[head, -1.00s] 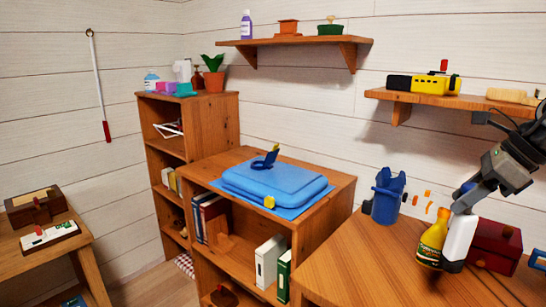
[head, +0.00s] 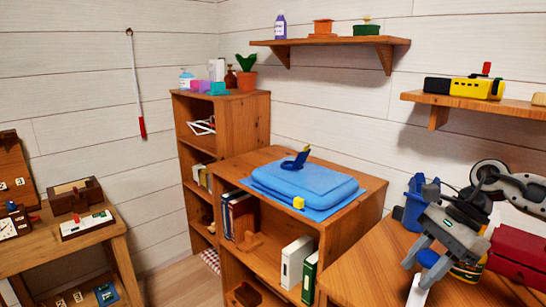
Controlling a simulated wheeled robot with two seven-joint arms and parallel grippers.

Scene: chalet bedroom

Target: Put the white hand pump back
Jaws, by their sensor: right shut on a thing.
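My right gripper (head: 430,262) is shut on a white thing with a blue upper part, which I take to be the white hand pump (head: 417,291). It hangs tilted below the fingers, over the front of the right wooden table (head: 370,265). The fingers hide part of it. Whether it touches the table is unclear. My left gripper is not in view.
A blue container (head: 417,200) and a red box (head: 520,255) are close by. A low bookcase with a blue case (head: 300,182) stands left, with a taller shelf (head: 262,112) behind.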

